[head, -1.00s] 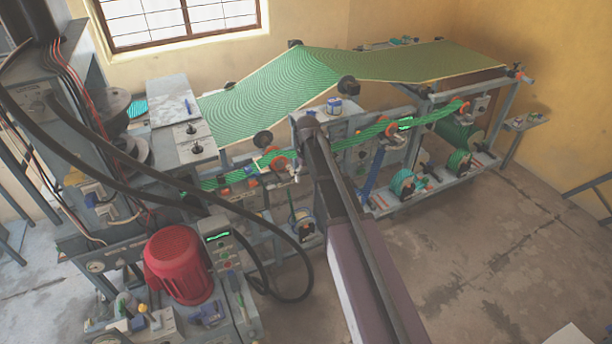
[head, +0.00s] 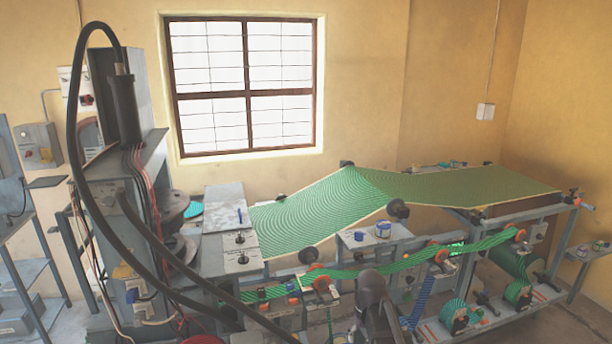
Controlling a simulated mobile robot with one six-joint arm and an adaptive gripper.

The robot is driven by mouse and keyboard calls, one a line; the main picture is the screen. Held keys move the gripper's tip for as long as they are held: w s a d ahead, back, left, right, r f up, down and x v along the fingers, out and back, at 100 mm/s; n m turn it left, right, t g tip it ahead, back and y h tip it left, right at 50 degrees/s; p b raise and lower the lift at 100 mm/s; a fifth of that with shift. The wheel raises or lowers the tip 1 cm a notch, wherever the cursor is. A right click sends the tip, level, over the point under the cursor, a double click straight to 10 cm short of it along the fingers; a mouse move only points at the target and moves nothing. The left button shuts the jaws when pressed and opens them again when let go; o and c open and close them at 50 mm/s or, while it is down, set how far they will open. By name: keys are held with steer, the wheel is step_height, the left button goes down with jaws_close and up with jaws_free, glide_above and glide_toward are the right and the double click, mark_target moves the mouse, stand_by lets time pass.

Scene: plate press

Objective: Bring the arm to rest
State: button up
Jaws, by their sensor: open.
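Part of my arm, a dark grey link, shows at the bottom of the head view, a little right of the middle, in front of the plate press line. My gripper cannot be made out in this view. The press line (head: 320,208), with its green patterned web, runs from the left across to the right behind the arm. The link covers part of the lower frame and rollers, and I cannot tell whether it touches them.
The press tower (head: 120,190) with black hoses stands at the left. A control box (head: 38,146) is on the left wall. A barred window (head: 243,85) is behind. Spools (head: 455,315) sit low on the right of the frame. A little bare floor shows at the lower right.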

steer(key=s+m, duration=0.1)
steer(key=s, duration=0.8)
steer(key=shift+s+d, duration=0.2)
steer(key=shift+d, duration=0.2)
stand_by(1.0)
